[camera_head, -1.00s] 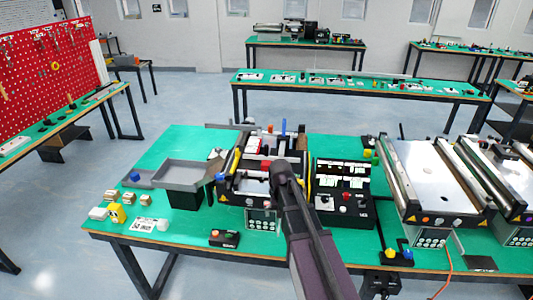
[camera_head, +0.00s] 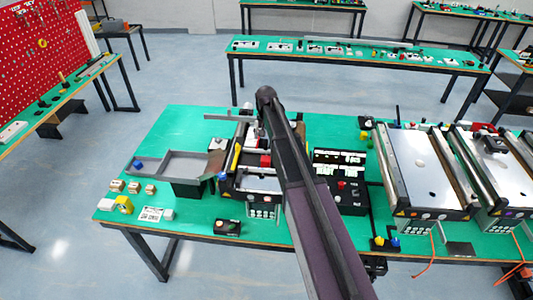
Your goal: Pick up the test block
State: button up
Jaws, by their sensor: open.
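I cannot tell for sure which object is the test block. My gripper does not show in the picture.
A grey tray (camera_head: 190,162) stands left of the conveyor. A control box (camera_head: 346,195) is to its right, and a small button box (camera_head: 227,227) is in front. Larger conveyors (camera_head: 415,165) fill the right side. The table's back left is clear.

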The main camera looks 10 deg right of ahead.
aim_at(266, 158)
jog(key=shift+w+r, duration=0.25)
jog(key=shift+w, duration=0.15)
jog(key=shift+f, duration=0.15)
notch_tip(266, 158, down, 8)
jog(key=b, duration=0.8)
jog(key=shift+f+b, duration=0.2)
jog(key=shift+b, duration=0.1)
jog(key=shift+f, duration=0.1)
jog(key=shift+f+b, duration=2.5)
jog(key=shift+b, duration=0.1)
jog(key=c, duration=1.3)
jog(key=shift+o, duration=0.2)
